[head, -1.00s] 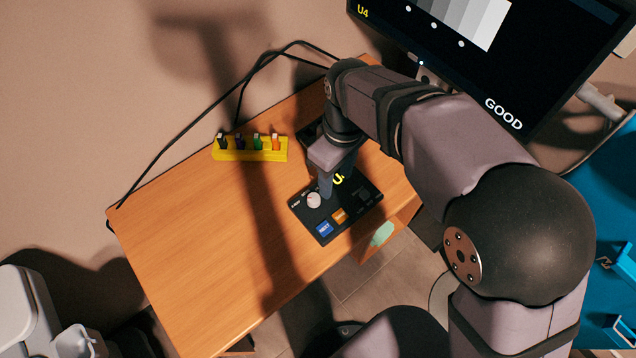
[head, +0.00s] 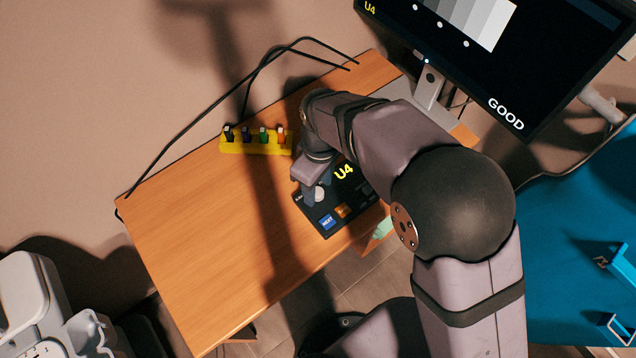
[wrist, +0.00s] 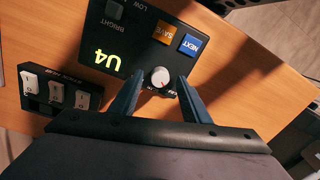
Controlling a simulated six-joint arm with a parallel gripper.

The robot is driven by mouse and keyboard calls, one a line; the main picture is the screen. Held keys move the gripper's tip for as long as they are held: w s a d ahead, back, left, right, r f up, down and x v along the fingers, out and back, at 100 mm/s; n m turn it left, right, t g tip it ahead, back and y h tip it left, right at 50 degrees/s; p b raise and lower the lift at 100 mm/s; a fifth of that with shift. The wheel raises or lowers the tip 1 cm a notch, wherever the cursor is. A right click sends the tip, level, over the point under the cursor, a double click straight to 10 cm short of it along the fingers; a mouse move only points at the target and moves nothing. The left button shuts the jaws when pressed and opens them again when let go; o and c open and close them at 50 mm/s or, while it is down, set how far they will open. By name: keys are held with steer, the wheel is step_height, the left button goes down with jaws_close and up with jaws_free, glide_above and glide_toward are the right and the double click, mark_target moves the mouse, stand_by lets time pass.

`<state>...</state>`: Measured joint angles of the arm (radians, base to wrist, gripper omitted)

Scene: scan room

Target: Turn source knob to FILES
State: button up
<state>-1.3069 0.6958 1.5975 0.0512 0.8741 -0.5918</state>
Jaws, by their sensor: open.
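The source knob (wrist: 160,77) is a round pale knob on the black control panel (wrist: 150,18). In the wrist view a small red mark shows on its face. In the head view the knob (head: 319,194) stands at the panel's left end, beside my gripper. My gripper (wrist: 154,88) is open, with its two blue fingers on either side of the knob; I cannot tell whether they touch it. The labels around the knob are partly hidden and too small to read, so FILES cannot be made out.
The panel has a blue NEXT button (wrist: 190,44), an orange SAVE button (wrist: 164,33) and a lit U4 display (wrist: 108,60). A black switch box (wrist: 60,92) is beside it. A yellow rack (head: 256,149) with several coloured sticks stands behind. The desk's left side (head: 200,240) is clear.

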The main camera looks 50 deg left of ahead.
steer(key=shift+f, duration=0.5)
steer(key=c, duration=1)
steer(key=shift+c, duration=0.2)
